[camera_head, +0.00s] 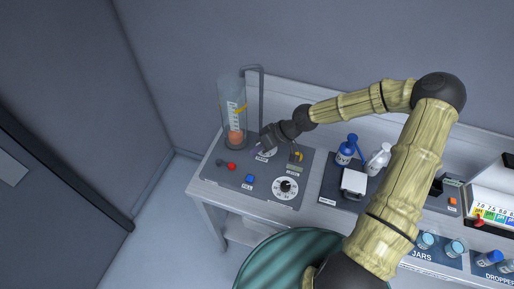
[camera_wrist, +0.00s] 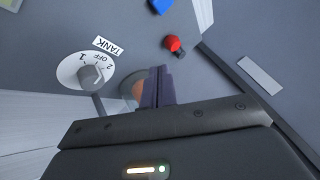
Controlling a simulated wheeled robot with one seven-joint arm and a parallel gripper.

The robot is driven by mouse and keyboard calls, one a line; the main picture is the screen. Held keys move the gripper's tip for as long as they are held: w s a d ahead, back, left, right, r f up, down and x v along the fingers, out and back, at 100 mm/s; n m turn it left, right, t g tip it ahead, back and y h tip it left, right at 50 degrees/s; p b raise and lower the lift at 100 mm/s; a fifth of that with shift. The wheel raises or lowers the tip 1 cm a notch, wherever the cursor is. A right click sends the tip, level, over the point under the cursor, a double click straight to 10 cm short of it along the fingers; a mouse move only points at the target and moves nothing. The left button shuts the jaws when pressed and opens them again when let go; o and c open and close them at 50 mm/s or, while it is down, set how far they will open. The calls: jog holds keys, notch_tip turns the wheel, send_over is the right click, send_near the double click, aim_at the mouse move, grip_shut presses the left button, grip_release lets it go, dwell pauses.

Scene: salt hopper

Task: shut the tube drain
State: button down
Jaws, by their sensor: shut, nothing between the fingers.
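A clear upright tube (camera_head: 230,100) stands on the grey panel with an orange float (camera_head: 236,137) low inside it. A red knob with a dark stub (camera_head: 231,166) sits in front of the tube's base; it also shows in the wrist view (camera_wrist: 173,44). It may be the drain handle, but I can read no drain label. My gripper (camera_head: 257,149) is shut and empty, right of the tube's base and apart from the red knob. In the wrist view its fingertips (camera_wrist: 160,72) partly cover an orange round shape (camera_wrist: 139,90) at the tube.
A white TANK dial (camera_wrist: 88,73) marked OFF, 1 and 2 is close beside my fingers. A blue FILL button (camera_head: 249,180) and a larger white dial (camera_head: 287,187) lie nearer the panel's front. Bottles (camera_head: 346,151) stand to the right; a teal round stool (camera_head: 285,262) is in front.

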aim_at(243, 166)
jog(key=p+x, duration=0.1)
jog(key=x, duration=0.6)
jog(key=shift+a+f+p, duration=0.25)
jog(key=shift+p, duration=0.15)
jog(key=shift+a+f+b, duration=0.1)
jog(key=shift+b, duration=0.25)
jog(key=shift+m, duration=0.3)
jog(key=shift+s+t, duration=0.3)
jog(key=shift+s, duration=0.05)
jog(key=shift+b, duration=0.3)
